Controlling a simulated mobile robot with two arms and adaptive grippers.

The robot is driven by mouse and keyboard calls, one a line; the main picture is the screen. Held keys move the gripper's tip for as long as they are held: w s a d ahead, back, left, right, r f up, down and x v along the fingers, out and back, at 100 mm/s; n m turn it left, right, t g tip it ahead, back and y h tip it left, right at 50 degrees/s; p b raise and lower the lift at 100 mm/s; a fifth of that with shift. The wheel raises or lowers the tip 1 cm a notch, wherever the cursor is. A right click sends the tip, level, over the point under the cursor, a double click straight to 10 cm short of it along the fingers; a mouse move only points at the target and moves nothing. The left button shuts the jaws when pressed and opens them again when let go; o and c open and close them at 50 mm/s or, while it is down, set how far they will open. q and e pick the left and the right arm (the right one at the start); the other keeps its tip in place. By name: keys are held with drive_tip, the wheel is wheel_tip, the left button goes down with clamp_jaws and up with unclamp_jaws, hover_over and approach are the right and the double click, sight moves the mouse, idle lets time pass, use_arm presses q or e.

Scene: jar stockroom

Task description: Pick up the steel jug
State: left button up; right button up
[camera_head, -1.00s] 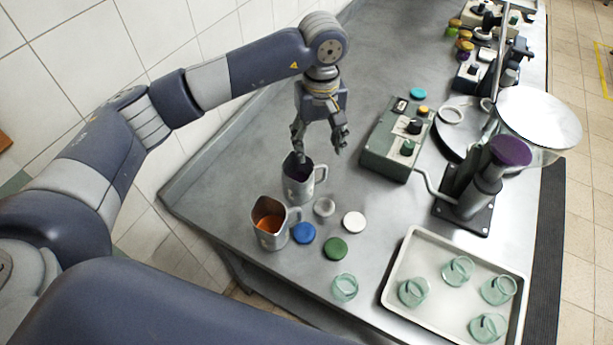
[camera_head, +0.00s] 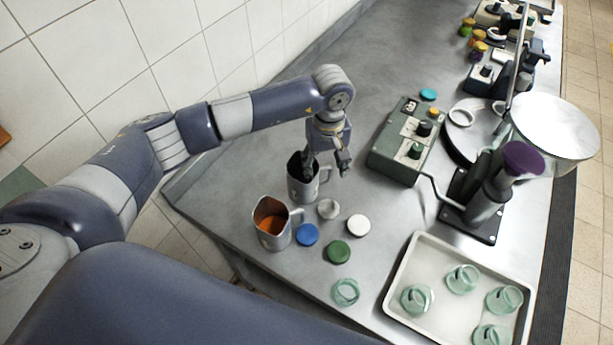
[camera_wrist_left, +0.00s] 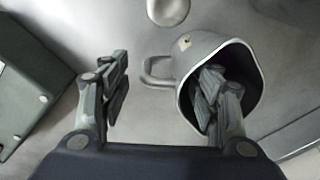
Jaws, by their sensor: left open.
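A steel jug (camera_head: 303,188) with a dark, empty-looking inside stands upright on the metal bench, its handle on the right. A second steel jug (camera_head: 272,238) with orange-brown contents stands nearer. My left gripper (camera_head: 327,172) is open at the far jug. One finger reaches into that jug's mouth and the other is outside on the handle side. In the left wrist view the jug's wall and handle (camera_wrist_left: 152,72) lie between the open fingers, and one finger hides part of the mouth. I cannot tell whether a finger touches the wall. My right gripper is out of view.
A green control box (camera_head: 396,165) stands right of the gripper. A tray (camera_head: 398,262) holds several glass jars. The bench behind the gripper is clear.

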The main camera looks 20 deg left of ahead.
sight(324, 181)
use_arm(q)
wheel_tip(324, 181, down, 2)
drive_tip(key=shift+p, duration=0.4)
drive_tip(key=shift+f, duration=0.5)
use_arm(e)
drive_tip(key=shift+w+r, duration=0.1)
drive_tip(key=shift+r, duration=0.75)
use_arm(q)
drive_tip(key=shift+c, duration=0.4)
clamp_jaws()
drive_tip(key=shift+w, duration=0.1)
drive_tip(key=shift+r, duration=0.1)
